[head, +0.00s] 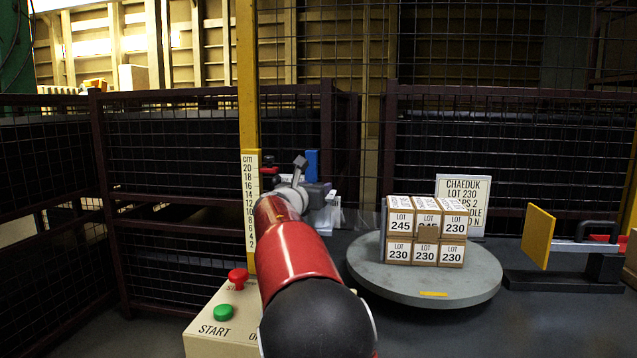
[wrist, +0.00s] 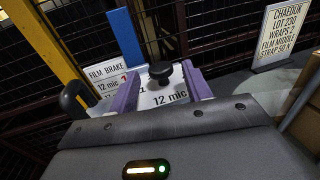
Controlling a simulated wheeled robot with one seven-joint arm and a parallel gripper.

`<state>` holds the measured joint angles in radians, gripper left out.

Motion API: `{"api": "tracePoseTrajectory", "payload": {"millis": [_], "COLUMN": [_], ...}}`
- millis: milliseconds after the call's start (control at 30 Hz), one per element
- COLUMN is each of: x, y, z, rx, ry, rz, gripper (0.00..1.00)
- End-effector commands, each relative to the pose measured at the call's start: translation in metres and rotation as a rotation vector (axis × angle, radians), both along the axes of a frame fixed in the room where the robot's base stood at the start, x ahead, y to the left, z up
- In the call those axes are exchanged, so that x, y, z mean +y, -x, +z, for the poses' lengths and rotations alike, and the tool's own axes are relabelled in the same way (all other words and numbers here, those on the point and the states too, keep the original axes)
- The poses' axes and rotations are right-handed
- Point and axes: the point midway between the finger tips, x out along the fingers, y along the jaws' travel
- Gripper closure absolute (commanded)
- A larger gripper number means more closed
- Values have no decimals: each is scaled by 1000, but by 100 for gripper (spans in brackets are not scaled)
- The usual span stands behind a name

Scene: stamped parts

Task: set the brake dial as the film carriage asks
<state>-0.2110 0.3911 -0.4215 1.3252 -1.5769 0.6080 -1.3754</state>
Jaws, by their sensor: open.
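In the wrist view, my gripper (wrist: 160,80) is open, with a purple finger to each side. A blue upright (wrist: 125,36) stands behind. In the head view, my red arm hides most of the carriage; the blue upright (head: 312,163) shows beyond it.
A grey turntable (head: 470,290) carries boxes (head: 426,230) marked LOT 245 and LOT 230. A sign (wrist: 283,35) reads CHAEDUK, LOT 230, WRAPS 2, FILM MIDDLE. A yellow post (head: 248,100) with a cm scale and a START box (head: 207,345) stand left; a yellow plate (head: 537,237) stands right.

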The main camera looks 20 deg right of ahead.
Motion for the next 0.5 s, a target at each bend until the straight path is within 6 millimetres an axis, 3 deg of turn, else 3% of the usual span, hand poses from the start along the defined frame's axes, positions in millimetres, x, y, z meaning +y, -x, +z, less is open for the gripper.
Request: {"api": "tracePoseTrajectory", "payload": {"millis": [200, 500], "x": [-22, -27], "y": [-21, -27], "z": [2, 0], "rx": [0, -1], "ry": [-1, -2], "rz": [-1, 1], "gripper": [51, 51]}}
